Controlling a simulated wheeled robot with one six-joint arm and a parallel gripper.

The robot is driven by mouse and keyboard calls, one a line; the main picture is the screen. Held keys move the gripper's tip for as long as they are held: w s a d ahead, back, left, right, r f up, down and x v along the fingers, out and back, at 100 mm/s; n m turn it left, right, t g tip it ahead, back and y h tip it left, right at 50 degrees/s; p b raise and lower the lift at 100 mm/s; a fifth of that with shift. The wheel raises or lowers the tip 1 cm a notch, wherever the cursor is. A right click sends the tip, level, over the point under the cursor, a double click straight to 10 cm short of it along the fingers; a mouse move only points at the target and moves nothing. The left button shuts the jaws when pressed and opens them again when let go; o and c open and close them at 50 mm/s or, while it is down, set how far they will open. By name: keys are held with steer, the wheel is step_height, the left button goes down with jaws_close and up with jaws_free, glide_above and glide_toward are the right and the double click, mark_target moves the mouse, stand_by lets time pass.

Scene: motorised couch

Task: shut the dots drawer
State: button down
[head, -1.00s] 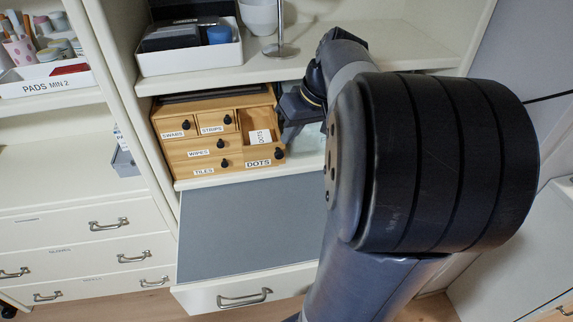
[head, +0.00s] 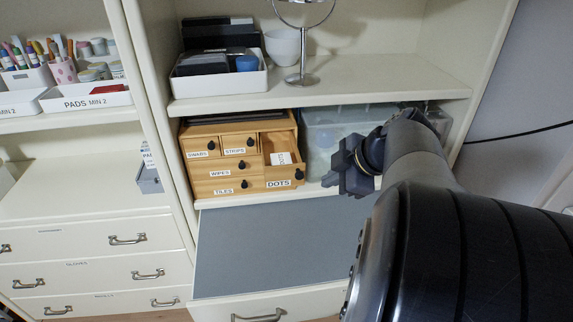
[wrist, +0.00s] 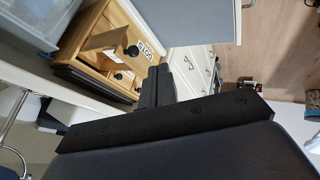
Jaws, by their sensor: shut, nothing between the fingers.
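The small wooden drawer box (head: 222,130) stands on the shelf. Its dots drawer (head: 285,174), at the right with a black knob and a DOTS label, is pulled out, and a DOTS card shows inside. In the wrist view the dots drawer (wrist: 120,38) juts out from the box, its knob showing. My gripper (head: 328,181) is shut and empty, to the right of the dots drawer and apart from it in the head view. Its dark fingers show in the wrist view (wrist: 160,82).
A translucent bin (head: 325,135) stands right of the box, behind my gripper. A grey pull-out surface (head: 270,250) lies below, in front. A white tray (head: 220,83) and a round mirror on a stand (head: 302,80) are on the shelf above.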

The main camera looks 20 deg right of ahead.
steer(key=w+f+p, duration=0.3)
steer(key=w+f, duration=0.3)
steer(key=w, duration=0.3)
steer(key=shift+a+f+p, duration=0.3)
steer(key=shift+a+f, duration=0.1)
steer(key=shift+a, duration=0.05)
steer(key=shift+w, duration=0.1)
